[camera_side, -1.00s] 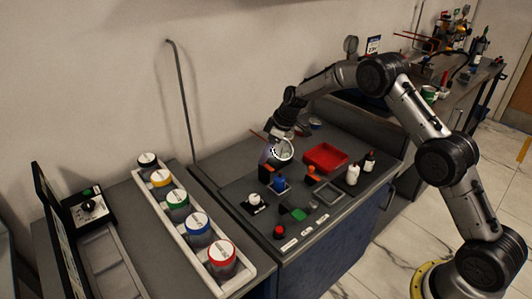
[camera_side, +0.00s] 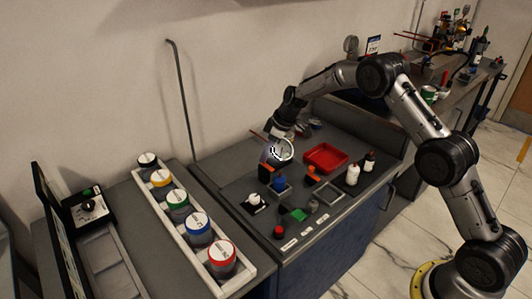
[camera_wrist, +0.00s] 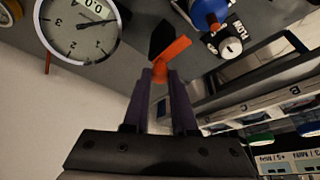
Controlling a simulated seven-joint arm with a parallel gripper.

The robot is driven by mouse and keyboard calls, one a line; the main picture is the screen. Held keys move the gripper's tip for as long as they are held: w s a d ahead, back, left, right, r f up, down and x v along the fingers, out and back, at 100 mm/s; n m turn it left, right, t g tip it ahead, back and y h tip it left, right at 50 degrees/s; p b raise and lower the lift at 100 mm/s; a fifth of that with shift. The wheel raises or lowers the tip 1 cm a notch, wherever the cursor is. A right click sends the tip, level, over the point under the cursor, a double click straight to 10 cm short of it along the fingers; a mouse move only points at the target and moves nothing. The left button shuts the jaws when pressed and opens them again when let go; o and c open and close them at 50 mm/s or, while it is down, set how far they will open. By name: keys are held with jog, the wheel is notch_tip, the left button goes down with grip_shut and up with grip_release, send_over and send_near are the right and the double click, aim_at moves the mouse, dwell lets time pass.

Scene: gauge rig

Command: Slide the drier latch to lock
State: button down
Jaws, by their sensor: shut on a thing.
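The drier latch is an orange bar (camera_wrist: 174,49) with a black block (camera_wrist: 160,38) beside it in the wrist view. It stands on the grey bench panel. In the side view a black block with orange (camera_side: 266,174) shows just below my gripper (camera_side: 266,157). In the wrist view my gripper (camera_wrist: 160,73) has its purple fingers close together, shut on the near end of the orange bar. The fingertips partly hide that end. Any lock marking is not readable.
A round dial gauge (camera_wrist: 78,28) is close on the left in the wrist view.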

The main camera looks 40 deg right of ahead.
dwell(0.9)
jog(key=shift+s, duration=1.35)
jog(key=c, duration=0.7)
grip_release()
jog(key=v, duration=1.3)
jog(key=shift+r, duration=0.45)
